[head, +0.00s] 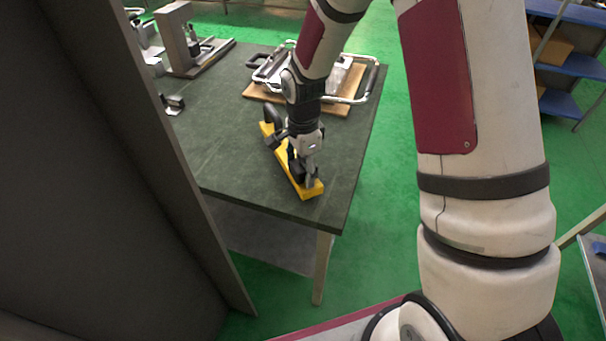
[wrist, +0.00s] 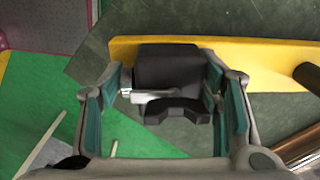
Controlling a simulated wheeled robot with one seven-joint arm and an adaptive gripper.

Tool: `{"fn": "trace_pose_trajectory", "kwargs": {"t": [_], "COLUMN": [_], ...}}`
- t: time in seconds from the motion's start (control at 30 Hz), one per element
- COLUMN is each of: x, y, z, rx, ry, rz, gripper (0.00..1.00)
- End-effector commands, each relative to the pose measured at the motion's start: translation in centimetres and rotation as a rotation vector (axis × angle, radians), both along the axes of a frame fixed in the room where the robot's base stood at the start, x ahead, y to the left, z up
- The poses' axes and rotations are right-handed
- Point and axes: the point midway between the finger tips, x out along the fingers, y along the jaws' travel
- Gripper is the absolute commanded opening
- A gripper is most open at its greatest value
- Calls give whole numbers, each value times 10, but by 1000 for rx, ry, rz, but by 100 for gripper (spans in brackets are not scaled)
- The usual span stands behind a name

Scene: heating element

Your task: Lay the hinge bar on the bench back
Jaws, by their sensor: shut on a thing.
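The hinge bar looks like a long yellow bar (head: 285,168) with dark blocks on it. It lies over the near right part of the dark bench top (head: 225,130); I cannot tell whether it touches the surface. My gripper (head: 306,172) is at the bar's near end, pointing down. In the wrist view the yellow bar (wrist: 270,62) runs across the top. My gripper (wrist: 165,85) is shut on a black block (wrist: 168,65) at the bar's side, with the block between its green-padded fingers. My gripper and wrist hide part of the bar in the head view.
A wooden board (head: 338,107) with a tubular metal frame (head: 372,80) lies at the back right of the bench. A metal stand (head: 175,38) is at the back left, with a small metal part (head: 173,103) nearer. A dark panel (head: 90,150) rises at left. The bench's left middle is bare.

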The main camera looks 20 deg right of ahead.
Motion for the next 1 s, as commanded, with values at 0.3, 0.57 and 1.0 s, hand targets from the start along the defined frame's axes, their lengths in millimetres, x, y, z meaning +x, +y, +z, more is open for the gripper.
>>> {"fn": "trace_pose_trajectory", "kwargs": {"t": [0.3,0.57,1.0], "x": [1,-1,1], "y": [0,0,0], "z": [-26,-26,-11], "rx": [0,0,-1], "ry": [-3,2,-3], "rz": [-1,-1,0], "gripper": [0,78,78]}}
